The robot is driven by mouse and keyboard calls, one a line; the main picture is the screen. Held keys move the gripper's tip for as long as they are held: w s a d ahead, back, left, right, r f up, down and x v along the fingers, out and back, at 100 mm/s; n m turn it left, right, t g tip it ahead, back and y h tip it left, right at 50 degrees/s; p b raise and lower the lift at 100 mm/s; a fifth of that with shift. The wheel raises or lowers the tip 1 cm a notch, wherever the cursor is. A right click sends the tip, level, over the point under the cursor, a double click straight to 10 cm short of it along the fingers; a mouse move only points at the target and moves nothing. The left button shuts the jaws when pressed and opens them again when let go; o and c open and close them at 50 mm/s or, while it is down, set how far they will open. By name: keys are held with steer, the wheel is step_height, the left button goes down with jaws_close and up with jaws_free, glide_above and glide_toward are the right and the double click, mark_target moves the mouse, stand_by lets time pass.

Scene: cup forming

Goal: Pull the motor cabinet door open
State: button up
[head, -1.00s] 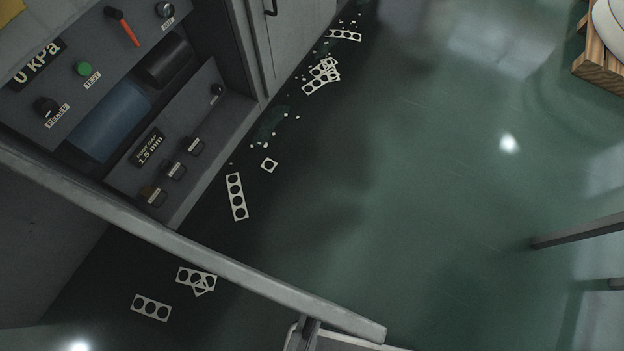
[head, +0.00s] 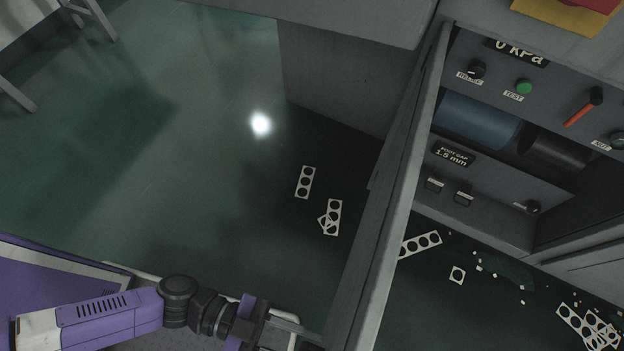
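The grey motor cabinet door (head: 385,235) stands swung well out from the cabinet (head: 465,185), seen almost edge-on from above. The cabinet's inside is exposed: a blue cylinder (head: 478,120), a dark cylinder (head: 552,150) and a lower panel with small switches. My purple and black arm reaches in from the lower left. My gripper (head: 282,330) is at the bottom edge, left of the door, by its outer side. A pale bar lies beside the fingers. The fingertips are partly cut off, so I cannot tell whether they touch or hold anything.
Punched scrap strips (head: 332,217) lie on the floor left of the door, and more scraps (head: 590,325) lie to its right. A grey panel (head: 340,75) stands behind the door. The green floor (head: 190,150) at left is mostly clear. Table legs (head: 95,18) show at upper left.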

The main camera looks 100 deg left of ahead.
steer(key=s, duration=0.7)
steer(key=shift+s+a, duration=0.25)
steer(key=shift+a, duration=0.05)
